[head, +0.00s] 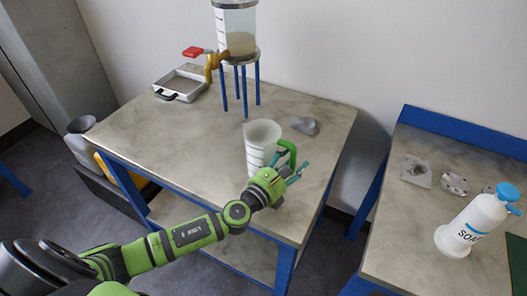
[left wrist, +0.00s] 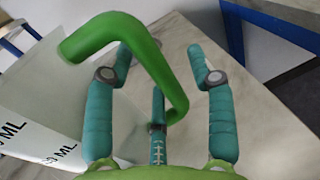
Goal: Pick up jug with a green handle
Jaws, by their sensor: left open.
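The jug (head: 262,138) is a whitish measuring jug with dark marks. It stands upright near the front right of the middle table. Its green handle (head: 289,148) sticks out to the right. My left gripper (head: 297,174) is at the handle, open, with its teal fingers spread. In the left wrist view the jug wall (left wrist: 40,100) fills the left side, and the handle (left wrist: 150,60) arches between the fingers of my left gripper (left wrist: 165,70). Whether any finger touches the handle I cannot tell. My right gripper is not in view.
A clear vessel (head: 236,40) with a red-handled tap stands on blue legs at the back. A metal tray (head: 182,82) lies left of it. A grey lump (head: 305,125) lies behind the jug. A soap bottle (head: 478,222) stands on the right table.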

